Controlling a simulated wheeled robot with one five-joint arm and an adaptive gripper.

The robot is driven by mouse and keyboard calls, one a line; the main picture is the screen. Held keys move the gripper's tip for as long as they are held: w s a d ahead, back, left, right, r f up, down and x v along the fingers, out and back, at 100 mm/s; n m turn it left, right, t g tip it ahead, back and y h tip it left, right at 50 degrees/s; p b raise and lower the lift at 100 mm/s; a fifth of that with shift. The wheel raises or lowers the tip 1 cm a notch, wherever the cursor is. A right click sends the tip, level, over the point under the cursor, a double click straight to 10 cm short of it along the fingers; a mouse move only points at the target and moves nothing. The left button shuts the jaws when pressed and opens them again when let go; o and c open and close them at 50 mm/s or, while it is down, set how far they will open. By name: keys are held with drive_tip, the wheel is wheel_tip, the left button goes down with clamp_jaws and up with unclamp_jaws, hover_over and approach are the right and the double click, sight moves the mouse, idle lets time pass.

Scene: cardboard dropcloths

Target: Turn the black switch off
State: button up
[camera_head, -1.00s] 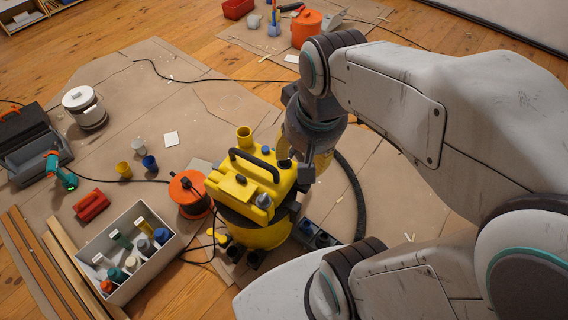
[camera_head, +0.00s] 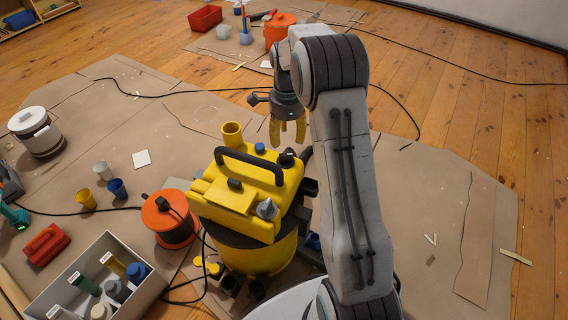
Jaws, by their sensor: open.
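A yellow vacuum (camera_head: 222,200) stands upright on the cardboard in the middle of the view. A small black switch (camera_head: 234,184) sits on its top, in front of the black carry handle (camera_head: 250,163); I cannot tell which way it is set. My gripper (camera_head: 288,140) hangs beyond the vacuum's far right side, with its yellow fingers pointing down. The fingers are apart and empty, and appear clear of the vacuum and of the switch.
A grey box of bottles (camera_head: 62,283) is at the lower left. Yellow (camera_head: 86,200) and blue (camera_head: 117,188) cups stand at the left. Cardboard at the right is mostly clear.

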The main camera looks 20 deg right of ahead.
sight(287, 155)
drive_tip(key=shift+m, duration=0.4)
drive_tip(key=f+b, duration=0.1)
drive_tip(key=f, duration=0.1)
drive_tip(key=f+b, duration=0.1)
drive_tip(key=f, duration=0.2)
drive_tip(key=w+f, duration=0.1)
drive_tip(key=f, duration=0.1)
drive_tip(key=shift+d+f+b, duration=0.3)
drive_tip(key=shift+f+b, duration=0.05)
drive_tip(key=shift+b, duration=0.05)
drive_tip(key=shift+f+b, duration=0.35)
drive_tip(key=shift+f, duration=0.65)
drive_tip(key=shift+o, duration=0.2)
clamp_jaws()
